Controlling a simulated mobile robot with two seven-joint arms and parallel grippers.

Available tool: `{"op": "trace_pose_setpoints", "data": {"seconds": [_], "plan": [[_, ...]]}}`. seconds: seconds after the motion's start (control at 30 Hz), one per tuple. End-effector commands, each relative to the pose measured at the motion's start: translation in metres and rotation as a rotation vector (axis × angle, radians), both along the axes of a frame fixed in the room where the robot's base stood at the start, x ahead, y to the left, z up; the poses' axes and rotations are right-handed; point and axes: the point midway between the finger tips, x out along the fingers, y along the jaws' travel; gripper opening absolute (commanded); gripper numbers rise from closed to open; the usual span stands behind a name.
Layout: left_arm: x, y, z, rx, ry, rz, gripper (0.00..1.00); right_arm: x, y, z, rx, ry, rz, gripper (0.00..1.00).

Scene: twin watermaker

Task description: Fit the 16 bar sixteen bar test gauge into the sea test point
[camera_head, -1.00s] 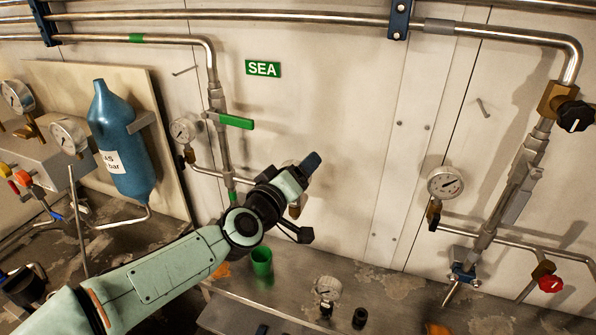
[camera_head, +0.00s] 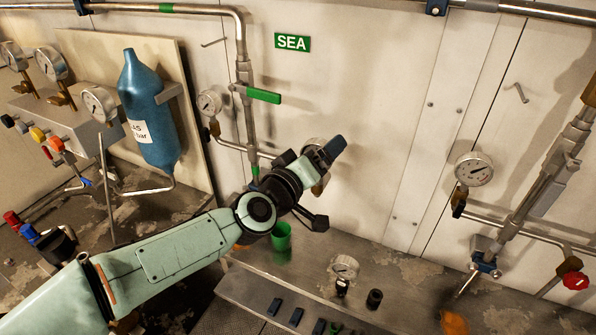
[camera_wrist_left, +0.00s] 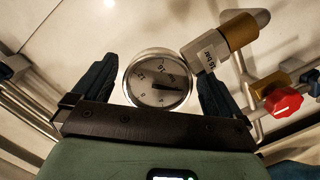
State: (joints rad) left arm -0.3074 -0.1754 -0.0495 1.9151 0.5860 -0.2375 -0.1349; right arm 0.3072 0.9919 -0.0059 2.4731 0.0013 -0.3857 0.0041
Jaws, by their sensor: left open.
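The 16 bar gauge (camera_wrist_left: 158,78) has a round white dial and a tag reading 16 bar. In the left wrist view its dial lies between the open fingers of my left gripper (camera_wrist_left: 156,92). Its stem runs up right to a brass collar (camera_wrist_left: 240,30) that meets a grey fitting; I cannot tell how fully it is seated. In the head view, my left gripper (camera_head: 328,152) is by the wall, right of the sea pipe (camera_head: 246,125), and partly hides the gauge (camera_head: 312,147). A green SEA sign (camera_head: 292,42) is above. My right gripper is out of view.
Another gauge (camera_head: 345,267) stands on the metal bench beside a small black cylinder (camera_head: 374,298) and a green cup (camera_head: 281,236). A wall gauge (camera_head: 473,170) and a red knob (camera_head: 575,280) are to the right. A blue bottle (camera_head: 149,110) hangs left.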

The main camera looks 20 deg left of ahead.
Motion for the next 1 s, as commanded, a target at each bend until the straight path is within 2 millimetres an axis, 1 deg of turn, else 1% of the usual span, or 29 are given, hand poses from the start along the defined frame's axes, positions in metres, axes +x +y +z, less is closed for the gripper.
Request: {"op": "trace_pose_setpoints", "data": {"seconds": [0.03, 0.2, 0.3, 0.43, 0.5, 0.63, 1.0], "plan": [[-0.012, 0.003, 0.004, -0.001, -0.003, 0.002, 1.0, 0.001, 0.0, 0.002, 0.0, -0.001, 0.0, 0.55], [-0.052, 0.007, 0.008, -0.001, -0.003, 0.003, 1.0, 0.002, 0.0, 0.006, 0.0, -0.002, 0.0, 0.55], [-0.072, 0.01, 0.01, 0.001, -0.004, 0.004, 1.0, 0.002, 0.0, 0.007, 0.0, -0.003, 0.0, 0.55], [-0.092, 0.011, 0.011, 0.0, -0.001, 0.002, 1.0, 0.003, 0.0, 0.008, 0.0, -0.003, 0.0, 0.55], [-0.099, 0.012, 0.011, 0.0, -0.001, 0.002, 1.0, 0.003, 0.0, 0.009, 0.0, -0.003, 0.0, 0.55], [-0.106, 0.012, 0.011, 0.0, 0.001, 0.001, 1.0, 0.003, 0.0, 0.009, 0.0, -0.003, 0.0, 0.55], [-0.107, 0.012, 0.011, 0.0, 0.001, 0.0, 1.0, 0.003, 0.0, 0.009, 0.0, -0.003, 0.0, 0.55]]}}
